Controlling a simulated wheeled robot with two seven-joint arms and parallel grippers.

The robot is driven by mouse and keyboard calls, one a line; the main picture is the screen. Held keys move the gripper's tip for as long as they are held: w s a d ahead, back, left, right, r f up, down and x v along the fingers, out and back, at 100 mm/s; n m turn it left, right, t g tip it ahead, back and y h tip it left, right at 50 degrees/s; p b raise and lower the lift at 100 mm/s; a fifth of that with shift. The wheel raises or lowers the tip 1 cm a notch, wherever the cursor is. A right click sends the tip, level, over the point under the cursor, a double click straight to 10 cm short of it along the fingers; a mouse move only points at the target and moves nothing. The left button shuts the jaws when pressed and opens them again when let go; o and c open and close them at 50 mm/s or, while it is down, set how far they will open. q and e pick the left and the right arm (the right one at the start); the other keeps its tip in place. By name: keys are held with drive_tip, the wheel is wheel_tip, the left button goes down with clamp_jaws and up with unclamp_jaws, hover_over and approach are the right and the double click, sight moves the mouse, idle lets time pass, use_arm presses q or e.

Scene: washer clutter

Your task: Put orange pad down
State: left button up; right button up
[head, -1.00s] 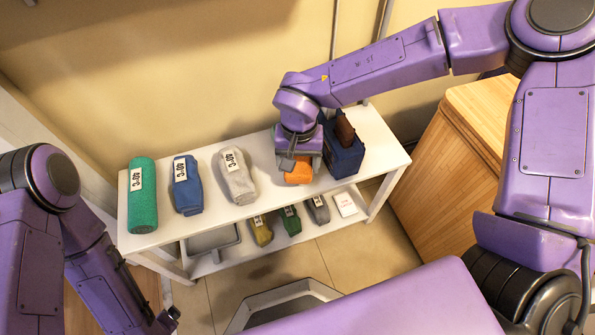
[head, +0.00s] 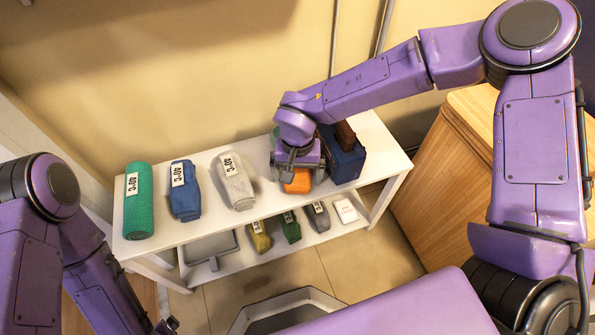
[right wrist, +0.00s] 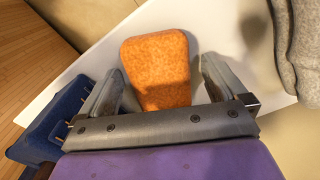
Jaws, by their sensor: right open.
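The orange pad (head: 297,181) lies on the white shelf's top, near its front edge, left of a dark blue box. In the right wrist view the pad (right wrist: 158,72) sits between the two spread fingers, with a gap showing on each side. My right gripper (head: 298,174) is open over the pad from above and hides its rear part. My left gripper (head: 166,326) shows only in part at the bottom left, far from the pad; its jaws are not clear.
The white shelf (head: 268,204) also bears a green roll (head: 139,205), a blue bundle (head: 184,195) and a grey bundle (head: 237,182), left of the pad. The dark blue box (head: 347,160) stands close on the right. Smaller bundles and a grey tray (head: 210,246) are on the lower level.

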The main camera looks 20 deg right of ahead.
sight(298, 173)
drive_tip(key=shift+r, duration=0.1)
wheel_tip(298, 173, up, 12)
drive_tip(key=p, duration=0.4)
drive_tip(key=shift+p, duration=0.3)
